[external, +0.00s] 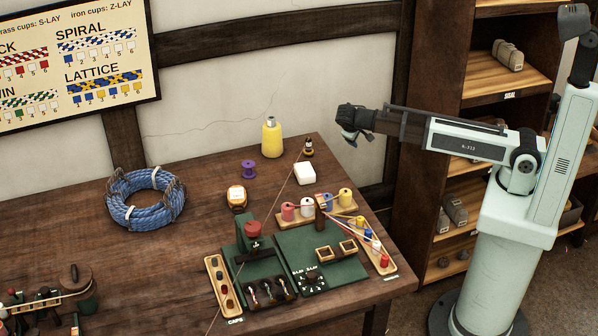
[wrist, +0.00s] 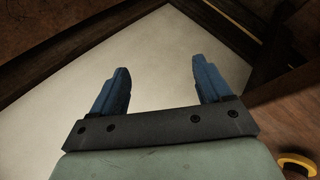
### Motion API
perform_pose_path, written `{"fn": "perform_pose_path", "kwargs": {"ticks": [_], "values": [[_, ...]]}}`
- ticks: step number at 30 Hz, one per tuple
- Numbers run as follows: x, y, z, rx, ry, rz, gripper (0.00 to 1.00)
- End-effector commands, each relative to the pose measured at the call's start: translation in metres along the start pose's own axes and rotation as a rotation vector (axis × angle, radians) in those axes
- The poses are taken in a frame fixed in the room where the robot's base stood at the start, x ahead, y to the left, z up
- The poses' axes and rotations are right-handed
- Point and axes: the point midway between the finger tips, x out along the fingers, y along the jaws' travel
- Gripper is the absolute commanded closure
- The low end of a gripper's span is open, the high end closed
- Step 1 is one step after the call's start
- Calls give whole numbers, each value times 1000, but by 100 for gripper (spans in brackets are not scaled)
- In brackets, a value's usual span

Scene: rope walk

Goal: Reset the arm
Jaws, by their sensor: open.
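My arm reaches left from its pale green column at the right of the external view. My gripper (external: 349,136) hangs in the air off the table's back right corner, clear of everything on the table. In the wrist view my gripper (wrist: 161,88) shows two blue fingers set wide apart with nothing between them. Behind the fingers is the pale wall (wrist: 165,50) with dark beams.
Shelves (external: 505,75) stand behind my arm.

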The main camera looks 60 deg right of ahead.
Motion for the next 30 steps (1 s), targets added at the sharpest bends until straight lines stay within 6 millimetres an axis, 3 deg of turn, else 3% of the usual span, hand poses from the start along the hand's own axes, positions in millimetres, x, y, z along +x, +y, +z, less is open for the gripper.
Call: {"fn": "perform_pose_path", "kwargs": {"ticks": [3, 15, 30], "values": [[39, -18, 22, -48, -39, -21, 22], [142, -88, 98, -208, -161, -144, 22], [241, -154, 224, -344, -326, -319, 22]]}}
